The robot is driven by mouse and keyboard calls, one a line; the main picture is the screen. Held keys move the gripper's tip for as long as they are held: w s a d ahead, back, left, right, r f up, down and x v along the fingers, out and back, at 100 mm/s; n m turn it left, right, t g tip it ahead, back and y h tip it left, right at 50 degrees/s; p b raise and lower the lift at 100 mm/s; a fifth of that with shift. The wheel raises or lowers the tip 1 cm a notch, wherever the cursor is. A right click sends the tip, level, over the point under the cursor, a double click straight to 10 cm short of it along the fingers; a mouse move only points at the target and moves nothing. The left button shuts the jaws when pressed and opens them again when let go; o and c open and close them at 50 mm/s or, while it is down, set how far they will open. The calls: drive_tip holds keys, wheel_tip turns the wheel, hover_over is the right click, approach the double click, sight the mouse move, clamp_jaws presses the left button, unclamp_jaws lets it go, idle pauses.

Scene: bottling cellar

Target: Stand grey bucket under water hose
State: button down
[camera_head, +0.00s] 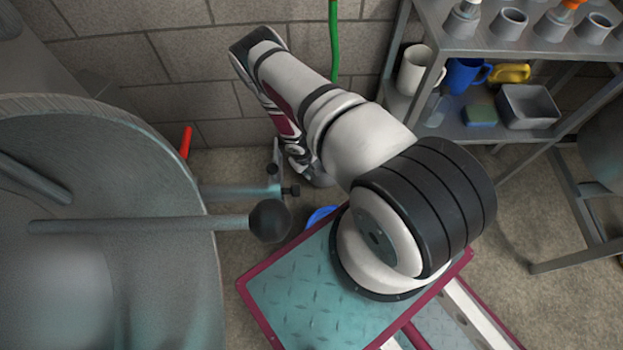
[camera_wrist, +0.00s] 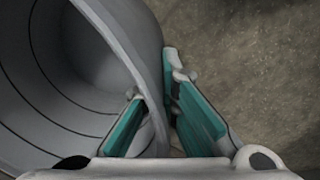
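The grey bucket (camera_wrist: 95,55) fills the left of the wrist view, its open mouth and ringed inner wall showing. My gripper (camera_wrist: 157,95) straddles its wall, one teal-padded finger inside and one outside. The fingers look closed on the wall, with little gap. In the head view, my arm reaches down toward the back wall and hides most of the gripper and bucket. A green hose (camera_head: 333,40) hangs on the block wall just behind my arm; its lower end is hidden. I cannot tell whether the bucket touches the floor.
A large grey tank (camera_head: 100,200) stands at left, with a ball-ended lever (camera_head: 268,220) and a red handle (camera_head: 186,142). A shelf (camera_head: 470,130) with mugs and a grey tub stands at right. A blue item (camera_head: 320,215) shows behind the step.

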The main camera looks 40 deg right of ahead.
drive_tip(key=shift+f+b, duration=1)
drive_tip(key=shift+f, duration=1.85)
drive_tip(key=c, duration=1.8)
unclamp_jaws()
